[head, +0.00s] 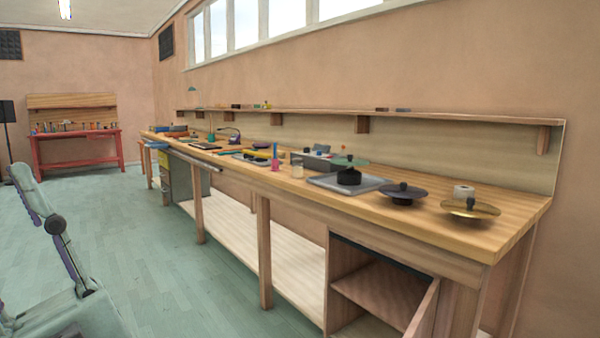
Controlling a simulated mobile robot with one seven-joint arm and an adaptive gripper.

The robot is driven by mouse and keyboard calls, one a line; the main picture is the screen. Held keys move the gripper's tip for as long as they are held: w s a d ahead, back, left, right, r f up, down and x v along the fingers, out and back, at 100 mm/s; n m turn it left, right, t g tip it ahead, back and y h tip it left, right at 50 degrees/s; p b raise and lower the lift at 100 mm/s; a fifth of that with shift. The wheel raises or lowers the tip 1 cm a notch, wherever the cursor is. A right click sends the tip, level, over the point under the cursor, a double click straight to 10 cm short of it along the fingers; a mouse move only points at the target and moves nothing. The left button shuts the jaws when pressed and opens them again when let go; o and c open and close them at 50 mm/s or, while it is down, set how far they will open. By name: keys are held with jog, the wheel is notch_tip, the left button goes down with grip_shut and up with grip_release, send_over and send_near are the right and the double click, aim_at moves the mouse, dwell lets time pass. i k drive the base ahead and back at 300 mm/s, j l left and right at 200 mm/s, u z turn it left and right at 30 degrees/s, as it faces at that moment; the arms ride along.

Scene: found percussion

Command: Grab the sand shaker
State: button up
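A small clear jar with tan, sand-like contents (297,169) stands upright on the long wooden workbench (420,222), near the middle of the picture. It looks most like the sand shaker, but it is too small to be sure. Part of my arm (45,215) shows at the left edge, over the floor and well apart from the bench. I cannot make out my gripper in this view. Nothing is seen touching the jar.
A pink bottle (275,162) stands just left of the jar. To its right are a grey tray (325,184) with a black pot (348,178), a dark disc (403,192) and a gold disc (470,208). A wall shelf (430,115) runs above. The green floor before the bench is clear.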

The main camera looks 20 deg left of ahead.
aim_at(298, 162)
jog(key=j, duration=0.35)
jog(key=i+j, duration=0.1)
jog(key=j, duration=0.3)
jog(key=i+j+u, duration=0.1)
jog(key=j, duration=0.3)
jog(key=i+j+u, duration=0.1)
jog(key=i+j, duration=0.2)
jog(key=i+j+u, duration=0.15)
jog(key=j, duration=0.25)
jog(key=i+u, duration=0.2)
jog(key=i, duration=0.5)
jog(key=i+l+u, duration=0.15)
jog(key=i, duration=0.55)
jog(key=i+l, duration=0.25)
